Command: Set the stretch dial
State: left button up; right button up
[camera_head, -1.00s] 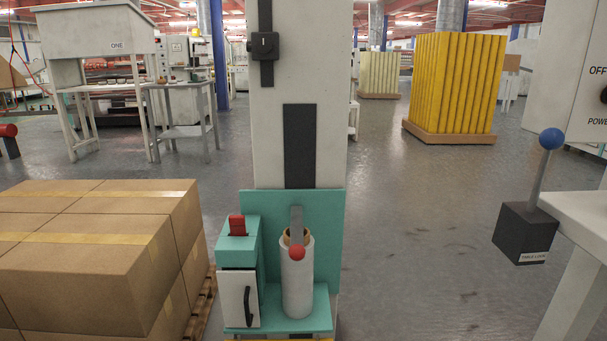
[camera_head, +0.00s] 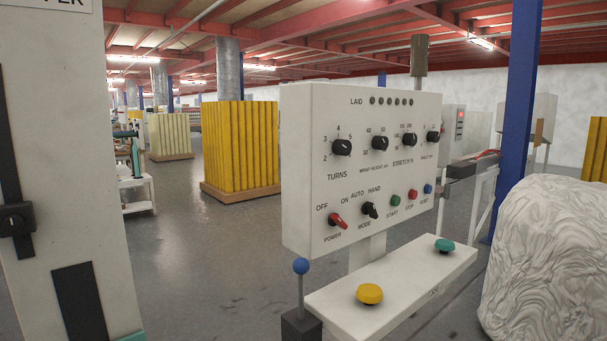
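The stretch dial (camera_head: 409,139) is a black round knob on the white control panel (camera_head: 300,160), in the upper row, third from the left. The label STRETCH % is below it and small numbers ring it; its exact setting is too small to read. Beside it in that row are the TURNS dial (camera_head: 342,148), the wrap height dial (camera_head: 380,143) and a further dial (camera_head: 433,137) at the right. Neither of my grippers is in view.
Below the dials sit a red POWER switch (camera_head: 338,220), a MODE switch (camera_head: 370,210) and small coloured buttons. A white shelf (camera_head: 400,290) in front carries a yellow button (camera_head: 369,294) and a green button (camera_head: 444,245). A blue-knobbed lever (camera_head: 300,266) stands left; a wrapped bulk (camera_head: 550,260) is at right.

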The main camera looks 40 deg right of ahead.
aim_at(408, 139)
jog(key=z, duration=1.5)
jog(key=k, duration=0.5)
jog(key=z, duration=0.7)
jog(key=i, duration=0.7)
jog(key=u, duration=0.1)
